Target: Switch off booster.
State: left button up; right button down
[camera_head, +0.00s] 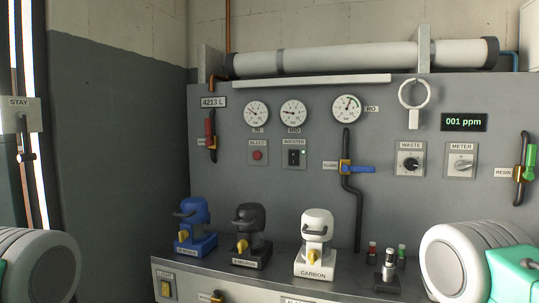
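The booster switch (294,158) is a small black switch on a grey plate on the upright panel, under the label BOOSTER. A small green light shows at its upper right side. The switch's exact position is too small to tell. To its left is a red round button (257,156) on its own plate. Parts of my arms show at the lower left and lower right edges, well apart from the switch. Neither gripper is in view.
Blue (195,225), black (250,235) and white (315,243) housings stand on the ledge below the switch. A pipe with a blue-handled valve (357,169) runs to its right. Waste (410,163) and meter (460,164) knobs are farther right. The panel face before the switch is clear.

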aim_at(294, 155)
jog(key=i+u, duration=0.35)
jog(key=i, duration=0.7)
